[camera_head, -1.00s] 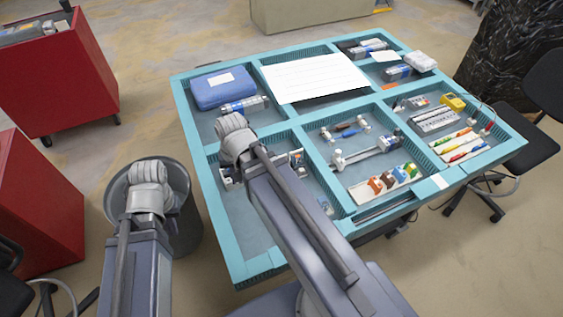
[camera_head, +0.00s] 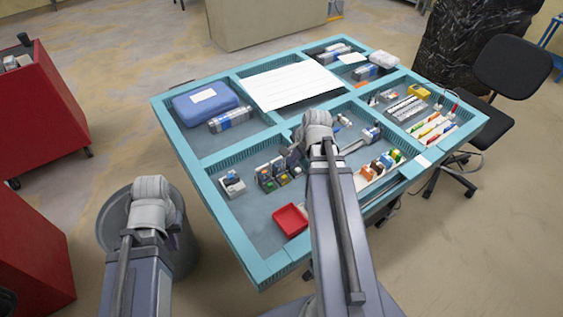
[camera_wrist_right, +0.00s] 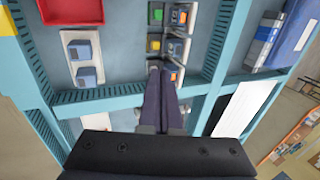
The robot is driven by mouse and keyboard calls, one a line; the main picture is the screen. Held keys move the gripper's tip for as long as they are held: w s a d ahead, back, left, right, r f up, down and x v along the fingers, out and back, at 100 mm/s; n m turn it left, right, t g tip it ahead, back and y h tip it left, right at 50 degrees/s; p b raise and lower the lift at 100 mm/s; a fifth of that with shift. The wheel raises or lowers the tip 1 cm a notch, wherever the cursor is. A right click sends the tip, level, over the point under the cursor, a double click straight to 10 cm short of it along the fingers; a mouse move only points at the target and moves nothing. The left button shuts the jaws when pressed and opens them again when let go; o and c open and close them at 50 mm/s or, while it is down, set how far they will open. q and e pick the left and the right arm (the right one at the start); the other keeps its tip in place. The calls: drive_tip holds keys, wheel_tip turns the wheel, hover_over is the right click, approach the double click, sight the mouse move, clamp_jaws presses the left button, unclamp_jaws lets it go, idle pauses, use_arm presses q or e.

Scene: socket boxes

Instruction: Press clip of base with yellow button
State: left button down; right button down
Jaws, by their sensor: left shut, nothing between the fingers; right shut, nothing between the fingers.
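Several small dark bases with coloured buttons (camera_head: 280,172) stand in a row in the box's front left compartment. In the right wrist view, a base with a yellow button (camera_wrist_right: 154,45) lies just beyond my right fingertips. Bases with green (camera_wrist_right: 157,13) and orange-red (camera_wrist_right: 180,16) buttons are near it. My right gripper (camera_wrist_right: 157,66) is shut and empty, its tips close above this group; I cannot tell whether they touch.
The blue divided box (camera_head: 235,240) has raised walls around each compartment. A red tray (camera_head: 290,220) and a white socket plate (camera_head: 232,184) share the front left compartment. A blue case (camera_head: 205,103) and a white sheet (camera_head: 290,84) are behind.

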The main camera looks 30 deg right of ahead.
sight(279, 164)
drive_tip(key=shift+f, duration=0.1)
drive_tip(key=w+f+b, duration=0.2)
drive_tip(key=f+b, duration=0.1)
drive_tip(key=w+f+b, duration=0.5)
drive_tip(key=f+b, duration=0.1)
drive_tip(key=shift+w+a+f, duration=0.1)
drive_tip(key=shift+w+a, duration=0.05)
drive_tip(key=shift+a, duration=0.15)
drive_tip(key=shift+w, duration=0.25)
